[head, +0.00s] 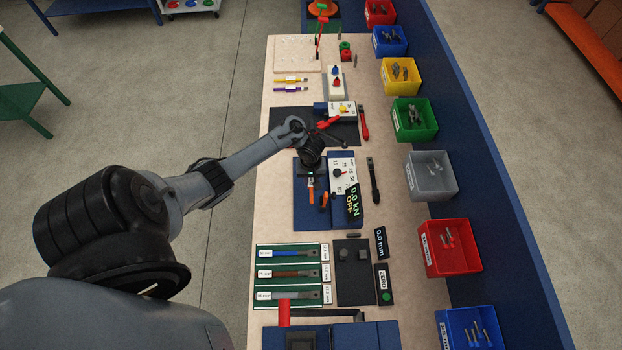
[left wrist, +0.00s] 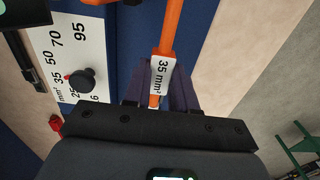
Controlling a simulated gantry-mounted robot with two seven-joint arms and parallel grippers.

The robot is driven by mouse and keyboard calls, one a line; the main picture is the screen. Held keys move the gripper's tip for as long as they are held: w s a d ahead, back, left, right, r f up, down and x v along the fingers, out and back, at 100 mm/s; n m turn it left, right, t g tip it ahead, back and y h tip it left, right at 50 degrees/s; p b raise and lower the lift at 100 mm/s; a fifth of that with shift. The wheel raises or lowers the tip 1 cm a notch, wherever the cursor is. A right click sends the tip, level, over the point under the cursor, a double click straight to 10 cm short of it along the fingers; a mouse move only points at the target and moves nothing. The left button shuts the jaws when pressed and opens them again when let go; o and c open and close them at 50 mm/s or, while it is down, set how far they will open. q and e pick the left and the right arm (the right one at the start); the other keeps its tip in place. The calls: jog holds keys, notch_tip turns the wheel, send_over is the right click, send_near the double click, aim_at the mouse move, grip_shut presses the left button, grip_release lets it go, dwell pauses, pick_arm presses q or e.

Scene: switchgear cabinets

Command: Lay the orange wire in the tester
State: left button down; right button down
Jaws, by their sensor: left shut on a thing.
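The orange wire (left wrist: 171,30) carries a white "35 mm²" tag and runs between the fingers of my left gripper (left wrist: 158,98) in the left wrist view. The gripper is shut on it at the tag. In the head view the left gripper (head: 311,158) is seen from above, and its fingertips are hidden under its dark body. Part of the orange wire (head: 310,187) shows just below it, over the blue base of the tester (head: 318,219). The tester's dial panel (head: 343,165) is to the right, with a display (head: 353,203) reading "0.0 kN OFF". My right gripper is not in view.
A black-handled tool (head: 373,182) lies right of the tester. Green trays (head: 262,274) with tagged wires and a dark gauge block (head: 353,283) are below. Several coloured bins line the right side.

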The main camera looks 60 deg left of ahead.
pick_arm(q)
jog(key=shift+f+b, duration=1.2)
jog(key=shift+b, duration=0.1)
jog(key=shift+f+b, duration=0.85)
jog(key=shift+f, duration=1.1)
jog(key=shift+w, duration=0.1)
jog(key=shift+w+a+f, duration=0.1)
jog(key=shift+a, duration=0.25)
jog(key=c, duration=0.8)
grip_release()
jog(key=shift+c, duration=0.2)
